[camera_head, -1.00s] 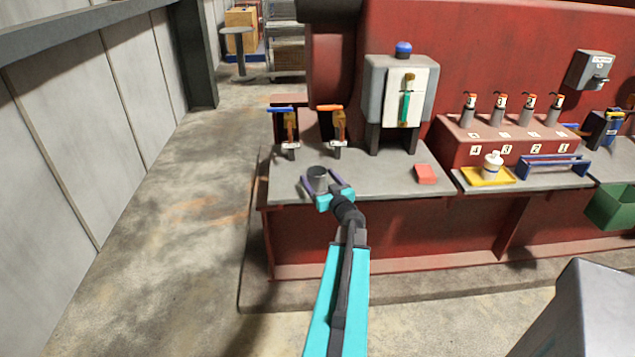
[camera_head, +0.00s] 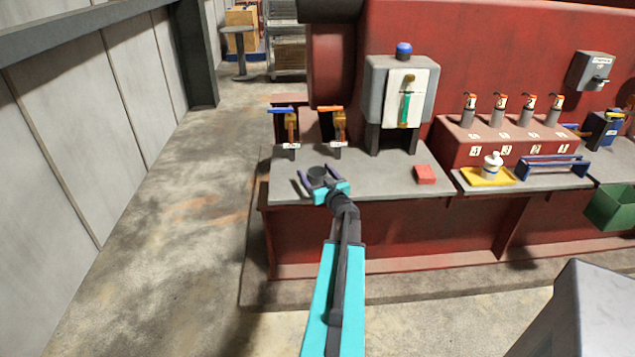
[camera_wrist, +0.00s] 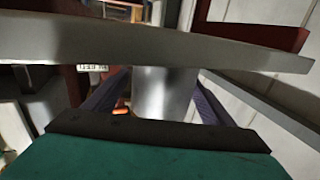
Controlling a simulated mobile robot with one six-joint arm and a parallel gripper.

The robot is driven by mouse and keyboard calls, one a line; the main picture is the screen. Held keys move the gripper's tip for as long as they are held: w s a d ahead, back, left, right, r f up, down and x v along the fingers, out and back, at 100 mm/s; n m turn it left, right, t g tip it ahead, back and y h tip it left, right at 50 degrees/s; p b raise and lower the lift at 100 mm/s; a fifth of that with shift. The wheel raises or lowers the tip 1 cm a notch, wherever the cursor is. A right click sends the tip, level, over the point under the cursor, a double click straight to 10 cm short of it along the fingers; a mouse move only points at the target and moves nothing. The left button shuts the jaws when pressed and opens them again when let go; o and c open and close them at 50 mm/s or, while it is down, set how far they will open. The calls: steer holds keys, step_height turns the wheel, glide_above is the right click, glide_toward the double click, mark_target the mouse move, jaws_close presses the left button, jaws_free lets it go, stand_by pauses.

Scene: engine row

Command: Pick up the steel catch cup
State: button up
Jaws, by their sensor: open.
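The steel catch cup (camera_head: 317,174) stands upright on the grey bench top (camera_head: 380,181), near its left end. My gripper (camera_head: 319,179) is open, with one finger on each side of the cup. In the wrist view the cup's metal wall (camera_wrist: 164,92) shows between the two dark purple fingers, and a wide grey metal edge crosses above it. I cannot tell whether the fingers touch the cup. The cup's lower part is hidden behind my gripper in the head view.
Behind the cup stand a blue-handled valve (camera_head: 289,128) and an orange-handled valve (camera_head: 338,126). A grey cabinet with a gauge (camera_head: 375,85) is to their right. A red block (camera_head: 425,174) lies to the right on the bench. A yellow tray (camera_head: 474,177) holds a white bottle.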

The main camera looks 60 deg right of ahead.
steer(key=shift+x, duration=1)
steer(key=c, duration=1.2)
steer(key=shift+o, duration=0.2)
steer(key=shift+r, duration=0.15)
steer(key=shift+r, duration=0.4)
steer(key=r, duration=0.2)
steer(key=shift+s+a+r, duration=0.15)
steer(key=shift+s+r, duration=0.05)
steer(key=shift+r, duration=0.1)
steer(key=s+d+r+b+v, duration=0.1)
steer(key=d+v, duration=0.1)
steer(key=v, duration=1.3)
steer(key=shift+s+r+b, duration=0.2)
steer(key=shift+s+b, duration=0.1)
steer(key=shift+s, duration=0.2)
